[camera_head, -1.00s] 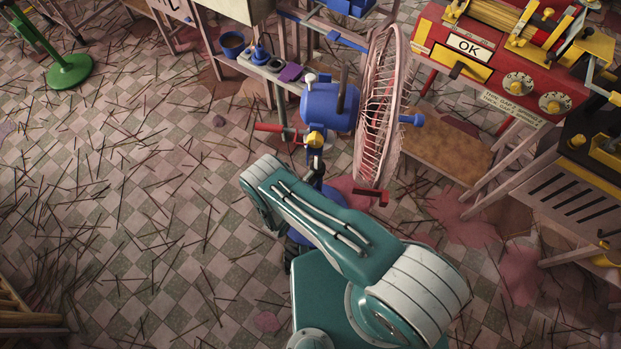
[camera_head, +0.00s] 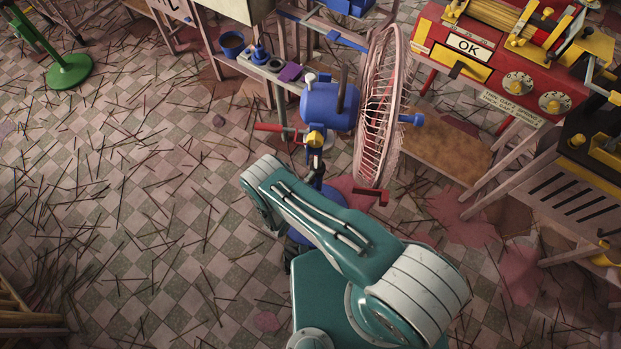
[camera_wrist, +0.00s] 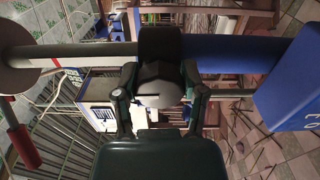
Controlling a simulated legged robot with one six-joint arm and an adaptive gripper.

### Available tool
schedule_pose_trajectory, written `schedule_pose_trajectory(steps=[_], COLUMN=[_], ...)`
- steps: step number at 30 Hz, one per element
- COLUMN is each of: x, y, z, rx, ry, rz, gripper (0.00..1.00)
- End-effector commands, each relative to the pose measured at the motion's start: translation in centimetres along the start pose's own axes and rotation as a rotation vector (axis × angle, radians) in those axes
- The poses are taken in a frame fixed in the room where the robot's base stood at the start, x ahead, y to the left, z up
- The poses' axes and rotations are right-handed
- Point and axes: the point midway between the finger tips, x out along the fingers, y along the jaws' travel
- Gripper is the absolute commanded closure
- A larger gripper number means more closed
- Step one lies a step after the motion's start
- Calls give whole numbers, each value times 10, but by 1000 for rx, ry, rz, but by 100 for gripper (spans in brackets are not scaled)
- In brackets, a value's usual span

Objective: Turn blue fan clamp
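The blue fan (camera_head: 330,107) stands at the upper middle of the head view, with a blue motor housing and a pale round cage. In the wrist view its pole runs sideways, grey on the left and blue on the right. The dark clamp (camera_wrist: 160,52) sits where the two parts meet, with a rounded grey knob end facing the camera. My gripper (camera_wrist: 160,85) has one finger on each side of the clamp knob and appears shut on it. In the head view my arm's end is mostly hidden behind my own forearm, below the fan motor.
A red machine (camera_head: 500,50) marked OK stands at the upper right, above slatted wooden stands. A table with a bucket (camera_head: 232,45) is behind the fan. A green stand (camera_head: 69,70) is at the far left. The tiled floor at left is open, strewn with thin sticks.

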Motion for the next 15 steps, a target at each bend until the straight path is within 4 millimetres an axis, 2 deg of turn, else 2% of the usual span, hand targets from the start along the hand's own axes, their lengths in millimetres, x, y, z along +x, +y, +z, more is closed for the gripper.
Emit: schedule_pose_trajectory(steps=[1,2,15], x=[0,0,-3], y=[-3,-3,-1], z=[4,3,1], rx=[-7,-7,-4], ry=[-2,-2,0], rz=[-8,-8,-2], gripper=[24,11,11])
